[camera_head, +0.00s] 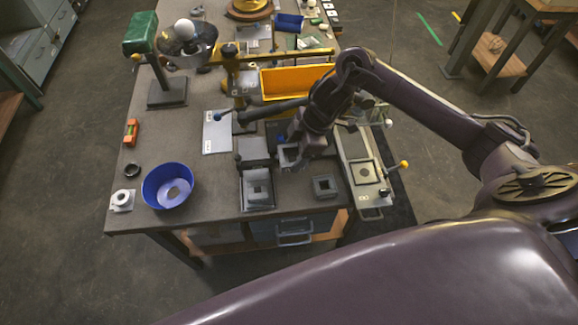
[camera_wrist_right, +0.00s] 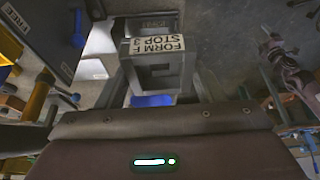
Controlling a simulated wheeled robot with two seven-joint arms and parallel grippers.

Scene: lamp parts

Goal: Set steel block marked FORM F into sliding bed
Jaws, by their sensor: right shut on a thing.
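The steel block (camera_wrist_right: 152,68) has a square opening and a label reading FORM F, STOP 3 in the right wrist view. My right gripper (camera_wrist_right: 160,84) is shut on it, a finger on each side. In the head view the block (camera_head: 288,156) hangs under my right gripper (camera_head: 302,147), over the front part of the bench. A long pale plate with a square recessed frame (camera_head: 363,172) and yellow-knobbed lever lies to its right; it looks like the sliding bed, but I cannot read its marking. My left gripper is not in view.
Another grey block (camera_head: 325,187) stands at the front edge, and a grey fixture with a square opening (camera_head: 258,190) stands left of it. A blue bowl (camera_head: 168,186) is at the front left. A yellow post (camera_head: 231,70) and yellow bin (camera_head: 292,82) stand behind.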

